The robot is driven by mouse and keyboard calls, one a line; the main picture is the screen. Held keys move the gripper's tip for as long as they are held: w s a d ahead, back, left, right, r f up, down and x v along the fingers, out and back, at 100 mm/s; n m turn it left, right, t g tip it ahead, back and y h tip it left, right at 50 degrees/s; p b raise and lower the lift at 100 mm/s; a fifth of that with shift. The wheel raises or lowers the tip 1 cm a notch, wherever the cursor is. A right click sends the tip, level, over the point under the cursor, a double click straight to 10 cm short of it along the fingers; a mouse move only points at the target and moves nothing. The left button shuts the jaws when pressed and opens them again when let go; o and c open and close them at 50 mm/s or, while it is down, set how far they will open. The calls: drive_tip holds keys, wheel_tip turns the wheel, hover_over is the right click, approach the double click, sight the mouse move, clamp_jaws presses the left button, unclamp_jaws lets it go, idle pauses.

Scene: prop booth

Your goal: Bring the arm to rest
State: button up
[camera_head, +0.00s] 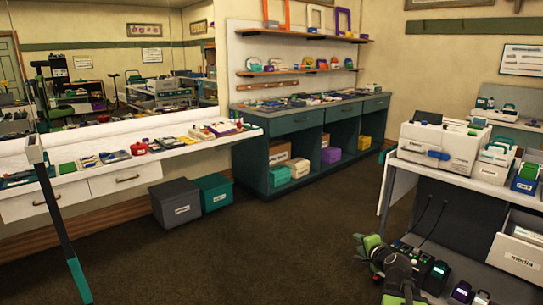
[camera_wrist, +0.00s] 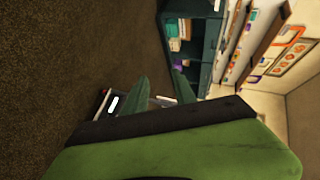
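My gripper (camera_head: 366,243) shows at the lower right of the head view, held low over the dark floor at the left side of the right-hand table. Its body is green and the arm behind it is dark. In the wrist view my gripper (camera_wrist: 160,88) has two green fingers pointing away, with a clear gap between them. It is open and nothing is held. The view is rolled sideways, and my wide green gripper body fills the bottom.
The right-hand table (camera_head: 463,185) carries a white machine (camera_head: 440,145). Black devices (camera_head: 437,275) and a white "media" box (camera_head: 517,250) stand below, close to my gripper. Grey (camera_head: 175,203) and teal (camera_head: 213,192) boxes line the left. The middle floor (camera_head: 250,250) is clear.

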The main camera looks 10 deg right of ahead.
drive_tip(key=a+f+n+g+y, duration=0.2)
drive_tip(key=a+f+n+g, duration=0.15)
drive_tip(key=a, duration=0.95)
drive_tip(key=a+f+n+g+y, duration=0.25)
drive_tip(key=a+f+n, duration=0.2)
drive_tip(key=a, duration=0.95)
drive_tip(key=s+a+f+n+g+h, duration=0.2)
drive_tip(key=s+a+f+n+g, duration=0.3)
drive_tip(key=s, duration=0.3)
drive_tip(key=s+d+f+n+g+h, duration=0.1)
drive_tip(key=s+d+n+g+h, duration=0.2)
drive_tip(key=s, duration=0.4)
wheel_tip(320, 180, up, 27)
drive_tip(key=d+y+p, duration=0.1)
drive_tip(key=p, duration=2.6)
drive_tip(key=shift+s+t+p, duration=0.25)
drive_tip(key=shift+t+p, duration=0.05)
drive_tip(key=shift+p, duration=0.05)
drive_tip(key=shift+r+y, duration=0.1)
drive_tip(key=shift+y, duration=0.15)
drive_tip(key=shift+d, duration=0.15)
